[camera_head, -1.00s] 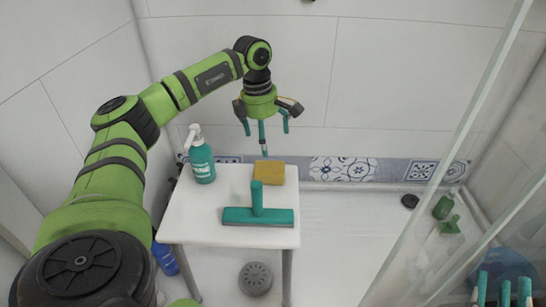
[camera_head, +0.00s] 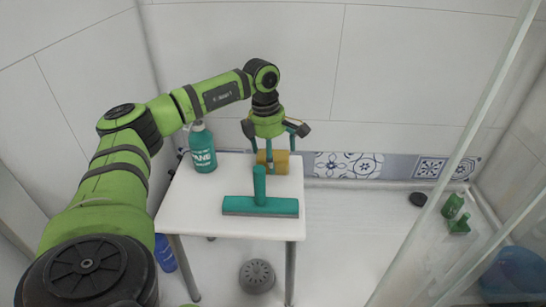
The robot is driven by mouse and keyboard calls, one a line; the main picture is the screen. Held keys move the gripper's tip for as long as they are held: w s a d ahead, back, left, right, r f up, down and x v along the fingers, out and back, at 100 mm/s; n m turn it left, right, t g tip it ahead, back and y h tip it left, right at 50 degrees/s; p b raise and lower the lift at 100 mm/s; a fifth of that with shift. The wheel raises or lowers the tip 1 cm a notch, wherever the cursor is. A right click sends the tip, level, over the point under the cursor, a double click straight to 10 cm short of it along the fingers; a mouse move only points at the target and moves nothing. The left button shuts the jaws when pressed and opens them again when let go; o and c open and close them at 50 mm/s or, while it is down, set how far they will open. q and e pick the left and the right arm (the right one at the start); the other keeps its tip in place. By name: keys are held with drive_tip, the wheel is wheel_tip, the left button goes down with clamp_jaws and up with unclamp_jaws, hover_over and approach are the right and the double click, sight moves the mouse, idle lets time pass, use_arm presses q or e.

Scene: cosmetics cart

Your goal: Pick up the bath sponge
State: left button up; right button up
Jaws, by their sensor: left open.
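The bath sponge (camera_head: 279,163) is a yellow block near the back edge of the small white table (camera_head: 185,205). My left gripper (camera_head: 270,160) is open, pointing down, with its teal fingers at the sponge. One finger is in front of the sponge in this view and the others are partly hidden behind the gripper body. I cannot tell whether the fingers touch the sponge. My right gripper is not in view.
A teal squeegee (camera_head: 260,205) lies in front of the sponge. A glass panel (camera_head: 450,160) stands at the right. Green bottles (camera_head: 453,205) are on the floor there.

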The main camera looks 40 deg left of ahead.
use_arm(q)
drive_tip(key=shift+f, duration=0.2)
idle(0.6)
drive_tip(key=shift+c, duration=0.4)
drive_tip(key=c, duration=1.1)
